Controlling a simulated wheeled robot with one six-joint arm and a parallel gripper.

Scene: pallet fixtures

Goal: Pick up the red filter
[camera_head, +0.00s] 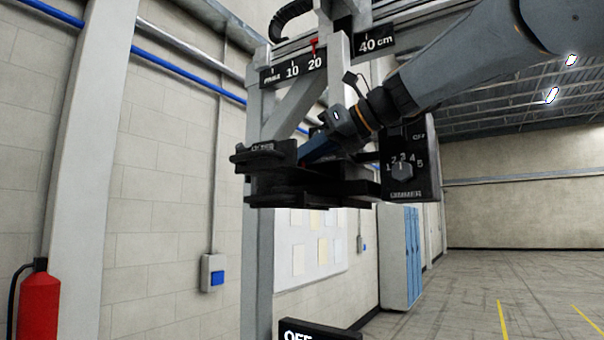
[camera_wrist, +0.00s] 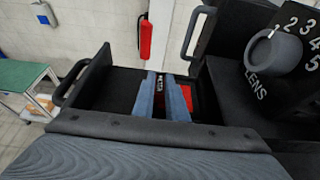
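A red piece, likely the red filter (camera_wrist: 186,92), shows inside an open black holder (camera_wrist: 118,92) in the wrist view. My gripper (camera_wrist: 163,95) reaches into that holder, its two blue-grey fingers close together just left of the red piece. A narrow dark strip with white marks shows between the fingers. I cannot tell if they grip anything. In the head view my gripper (camera_head: 318,148) comes from the upper right to the black holder (camera_head: 290,190). The filter is hidden there.
A black box with a numbered dial (camera_head: 403,170) stands right of the holder. A grey post and rail with a cm scale (camera_head: 292,70) rise behind. A red fire extinguisher (camera_head: 38,305) is at lower left. A green-topped table (camera_wrist: 20,78) is at left.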

